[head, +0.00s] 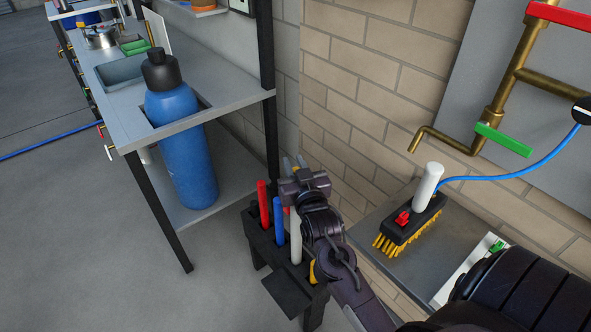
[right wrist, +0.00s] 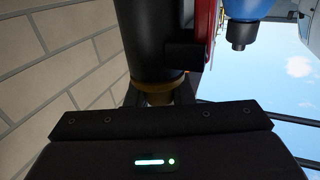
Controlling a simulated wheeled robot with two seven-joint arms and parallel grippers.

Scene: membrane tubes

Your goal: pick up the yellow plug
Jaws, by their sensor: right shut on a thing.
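My right gripper (head: 299,166) is above the far end of a small black rack (head: 264,245). In the right wrist view, a yellow-brown collar (right wrist: 158,85), apparently the yellow plug, sits at the jaws, against the end of a dark cylinder (right wrist: 150,40). The gripper is shut on it, though its own body hides most of the grip. A yellow patch (head: 312,271) also shows low beside my right arm in the head view; the arm hides the rest, and I cannot tell what it belongs to. My left gripper is not in view.
Red (head: 263,205), blue (head: 279,222) and white (head: 295,242) rods stand in the rack. A blue bottle (head: 185,150) stands in the grey bench (head: 190,115) at left. A brush (head: 405,228) lies on a ledge at right, below brass pipes (head: 515,75). A brick wall rises behind.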

